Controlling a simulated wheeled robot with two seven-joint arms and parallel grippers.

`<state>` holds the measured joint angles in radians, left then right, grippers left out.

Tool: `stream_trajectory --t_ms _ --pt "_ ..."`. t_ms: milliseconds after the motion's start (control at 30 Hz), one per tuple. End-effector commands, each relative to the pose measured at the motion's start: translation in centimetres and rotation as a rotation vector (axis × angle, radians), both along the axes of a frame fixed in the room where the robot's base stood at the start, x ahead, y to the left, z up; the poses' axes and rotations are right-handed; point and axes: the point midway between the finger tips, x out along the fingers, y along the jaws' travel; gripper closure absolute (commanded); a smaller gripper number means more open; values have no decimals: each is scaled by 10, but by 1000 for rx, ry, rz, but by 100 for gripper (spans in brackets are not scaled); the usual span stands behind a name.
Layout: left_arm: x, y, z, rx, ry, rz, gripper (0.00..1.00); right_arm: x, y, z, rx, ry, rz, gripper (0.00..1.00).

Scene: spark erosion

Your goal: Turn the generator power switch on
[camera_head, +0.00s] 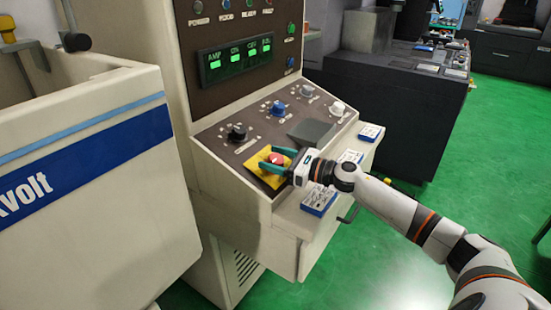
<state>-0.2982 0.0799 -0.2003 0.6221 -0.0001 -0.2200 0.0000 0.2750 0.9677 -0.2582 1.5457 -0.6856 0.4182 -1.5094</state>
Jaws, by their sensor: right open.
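The generator cabinet's sloped control panel (222,146) is at the centre of the head view. A red knob (277,159) sits on a yellow plate (262,158) near the panel's lower edge. I cannot read a label on it, nor tell its switch position. My right gripper (267,158) is open, with one teal finger on each side of the red knob. I cannot tell whether the fingers touch it. My left gripper is not in view.
Black, blue and white dials (278,107) line the panel above the yellow plate. A lit green display (237,58) is on the upright face. A white tank (90,190) stands close on the left. Small blue-and-white boxes (319,200) lie on the ledge below. Green floor is open at right.

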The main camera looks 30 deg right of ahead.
Motion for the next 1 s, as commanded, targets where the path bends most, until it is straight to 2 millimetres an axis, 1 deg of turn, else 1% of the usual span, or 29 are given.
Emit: stream_trajectory --t_ms 33,200,267,300,467,667,867,1000 --pt "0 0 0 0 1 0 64 0 0 0 0 0 0 44" --pt "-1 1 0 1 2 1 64 0 0 0 0 0 0 71" --pt "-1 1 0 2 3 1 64 0 0 0 0 0 0 81" --pt "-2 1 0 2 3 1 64 0 0 0 0 0 0 83" --pt "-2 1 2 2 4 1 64 0 0 1 4 2 -9 83" --pt "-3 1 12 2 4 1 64 -1 1 3 25 11 -68 83" --pt "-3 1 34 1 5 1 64 -1 1 6 69 28 -195 83" --pt "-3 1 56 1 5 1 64 -1 1 8 110 46 -315 83"
